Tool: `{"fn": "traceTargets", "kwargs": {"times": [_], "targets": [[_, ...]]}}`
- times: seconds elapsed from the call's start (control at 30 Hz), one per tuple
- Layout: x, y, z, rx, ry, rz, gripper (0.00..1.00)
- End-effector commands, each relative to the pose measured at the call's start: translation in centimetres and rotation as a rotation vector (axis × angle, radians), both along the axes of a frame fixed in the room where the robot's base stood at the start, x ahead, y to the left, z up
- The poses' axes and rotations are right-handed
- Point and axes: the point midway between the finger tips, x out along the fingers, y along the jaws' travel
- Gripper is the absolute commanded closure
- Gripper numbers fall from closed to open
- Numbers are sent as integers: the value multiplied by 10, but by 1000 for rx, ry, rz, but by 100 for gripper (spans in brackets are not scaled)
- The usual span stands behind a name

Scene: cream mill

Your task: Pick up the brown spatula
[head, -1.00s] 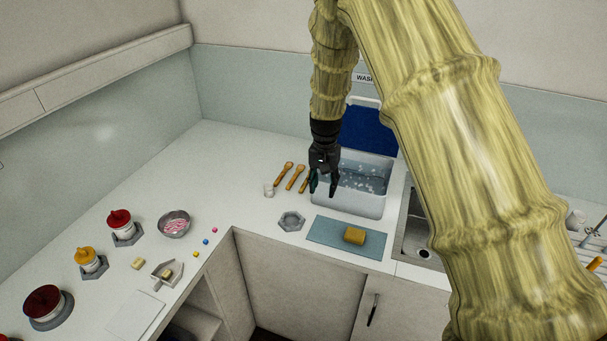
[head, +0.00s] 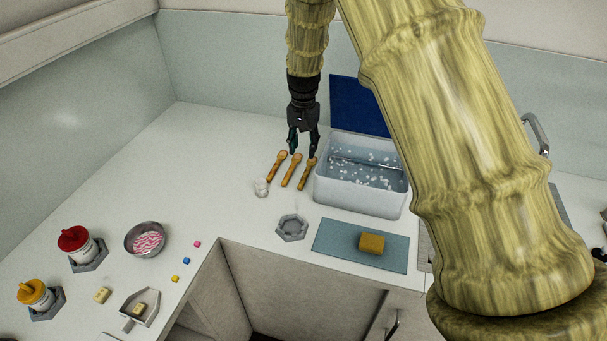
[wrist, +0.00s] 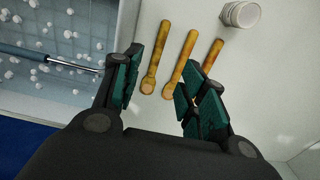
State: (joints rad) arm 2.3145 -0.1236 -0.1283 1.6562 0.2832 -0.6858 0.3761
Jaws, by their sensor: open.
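Three brown wooden utensils lie side by side on the white counter, left of the water basin; I cannot tell which is the spatula. In the head view they are the left one (head: 276,167), the middle one (head: 291,171) and the right one (head: 306,176). The wrist view shows them in mirrored order: one (wrist: 156,55) at left, one (wrist: 181,62) in the middle, one (wrist: 213,54) partly behind a finger. My gripper (head: 303,153) points down, open and empty, over their far ends. In the wrist view its fingers (wrist: 160,78) straddle the left and middle utensils' wide ends.
The basin (head: 358,203) of water and white bits, with a rod across it, stands close right of the utensils. A small clear jar (head: 261,188) stands at their near left. A grey hexagonal holder (head: 292,229) and a blue mat (head: 332,241) with a yellow sponge (head: 371,243) lie nearer.

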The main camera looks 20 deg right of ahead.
Motion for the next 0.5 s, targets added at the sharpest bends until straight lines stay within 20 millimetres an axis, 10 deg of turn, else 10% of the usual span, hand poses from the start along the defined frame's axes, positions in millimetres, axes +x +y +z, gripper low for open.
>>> {"fn": "traceTargets", "kwargs": {"times": [0.5], "targets": [[0,1,-49,1,3,3,58]]}}
